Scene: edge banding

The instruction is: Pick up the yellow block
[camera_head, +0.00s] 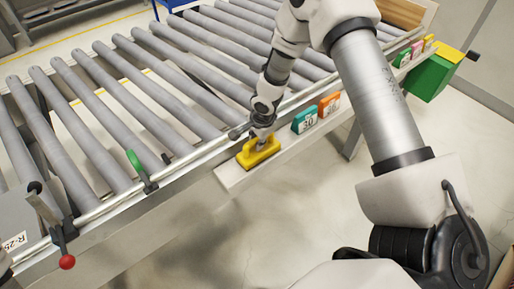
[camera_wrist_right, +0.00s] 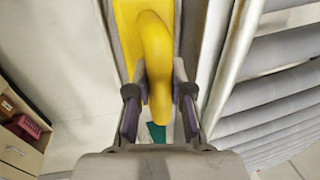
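The yellow block (camera_head: 258,152) stands at the near end of a pale ledge along the conveyor's side. It has a raised curved handle, which also shows in the right wrist view (camera_wrist_right: 155,50). My right gripper (camera_head: 263,138) is down at the block from above. In the right wrist view, the fingers of my right gripper (camera_wrist_right: 159,90) lie on both sides of the handle, with the tips very close to it. I cannot tell whether both fingers press on it. The block still appears to rest on the ledge. My left gripper is not in view.
A teal block (camera_head: 305,119) and an orange block (camera_head: 329,104) stand farther along the ledge (camera_head: 232,179). Smaller green, pink and yellow blocks stand beyond. The roller conveyor (camera_head: 130,100) lies alongside, with a green-handled clamp (camera_head: 136,162) and a red-knobbed lever (camera_head: 67,261). A green-yellow box (camera_head: 432,76) is at the right.

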